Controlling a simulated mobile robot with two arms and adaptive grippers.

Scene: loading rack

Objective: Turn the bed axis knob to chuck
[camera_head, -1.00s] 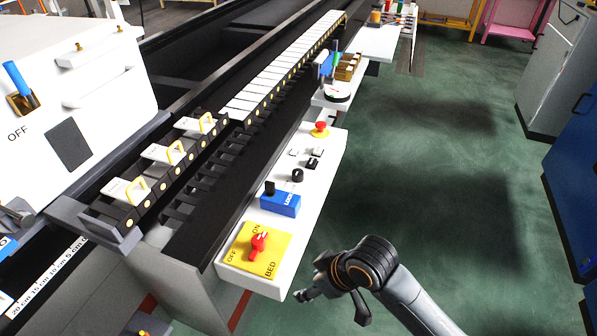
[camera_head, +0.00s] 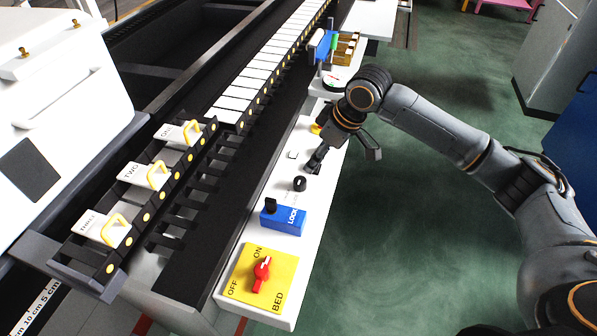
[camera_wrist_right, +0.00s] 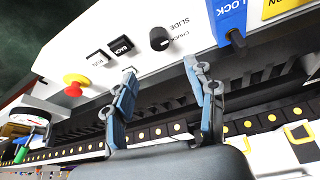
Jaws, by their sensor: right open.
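The black round knob (camera_head: 299,184) stands on the white control panel (camera_head: 311,213), between the blue LOCK block and my right gripper. In the wrist view the knob (camera_wrist_right: 159,39) has a light pointer mark on its edge and the labels SLIDE and CHUCK beside it. My right gripper (camera_head: 314,167) hangs over the panel just beyond the knob, apart from it. In the wrist view its two blue fingers (camera_wrist_right: 160,68) are spread, with nothing between them, and the knob appears beyond the tips. My left gripper is out of view.
The blue LOCK block (camera_head: 284,216) and the yellow BED plate with a red switch (camera_head: 261,272) are on the nearer panel. Black and white buttons (camera_wrist_right: 120,46) and a red emergency button (camera_wrist_right: 73,86) lie on the other side. The slotted rack (camera_head: 200,190) runs alongside.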

